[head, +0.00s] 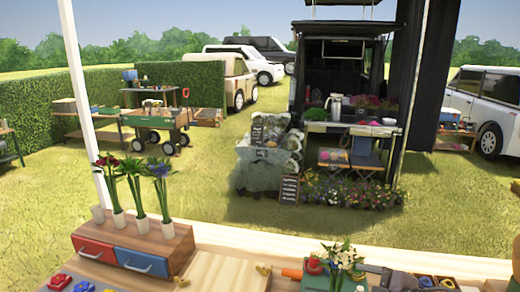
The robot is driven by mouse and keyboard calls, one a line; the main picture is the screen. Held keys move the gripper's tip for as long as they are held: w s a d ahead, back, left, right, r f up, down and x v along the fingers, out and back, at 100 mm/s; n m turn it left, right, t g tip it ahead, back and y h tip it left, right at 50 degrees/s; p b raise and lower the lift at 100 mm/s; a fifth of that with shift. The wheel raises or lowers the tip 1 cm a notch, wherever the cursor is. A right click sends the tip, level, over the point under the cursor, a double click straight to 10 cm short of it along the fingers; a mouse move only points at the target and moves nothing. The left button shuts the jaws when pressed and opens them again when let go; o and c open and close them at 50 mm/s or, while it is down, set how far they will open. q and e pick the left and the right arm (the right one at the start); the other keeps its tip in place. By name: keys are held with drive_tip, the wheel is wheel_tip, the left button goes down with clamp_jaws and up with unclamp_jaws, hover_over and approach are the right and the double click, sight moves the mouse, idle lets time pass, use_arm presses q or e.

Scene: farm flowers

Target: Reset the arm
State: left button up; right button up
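Neither of my grippers can be made out in the head view, so their opening and anything in them are hidden from me. No arm of mine is clearly visible. Several flowers stand in white holders (141,224) along a wooden box with a red drawer (93,249) and a blue drawer (141,262) on the near table at lower left. The drawers look shut. A small bunch of white flowers (343,254) stands upright at the bottom, right of centre.
A bare wooden board (222,270) lies right of the drawers. Orange-handled tools (291,273) and dark items (398,279) lie along the near edge at right. Grass, a green cart (155,119) and a flower stall (350,128) lie further off.

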drive_tip(key=s+a+f+m+g+h, duration=0.2)
drive_tip(key=s+f+m+g+h, duration=0.4)
drive_tip(key=s+f+m, duration=1.05)
drive_tip(key=s+f+n+g, duration=0.1)
drive_tip(key=s+f+n, duration=0.1)
drive_tip(key=f, duration=1.2)
drive_tip(key=s+f+n+g, duration=0.1)
drive_tip(key=s+f, duration=0.1)
drive_tip(key=f, duration=1.3)
drive_tip(key=s+d+f, duration=0.2)
drive_tip(key=s+f, duration=0.7)
drive_tip(key=s+d+f+g, duration=0.1)
drive_tip(key=s+d+f, duration=0.1)
drive_tip(key=s+f, duration=0.6)
drive_tip(key=shift+s+f, duration=0.4)
drive_tip(key=shift+s, duration=0.6)
drive_tip(key=shift+n, duration=0.25)
drive_tip(key=shift+c, duration=0.5)
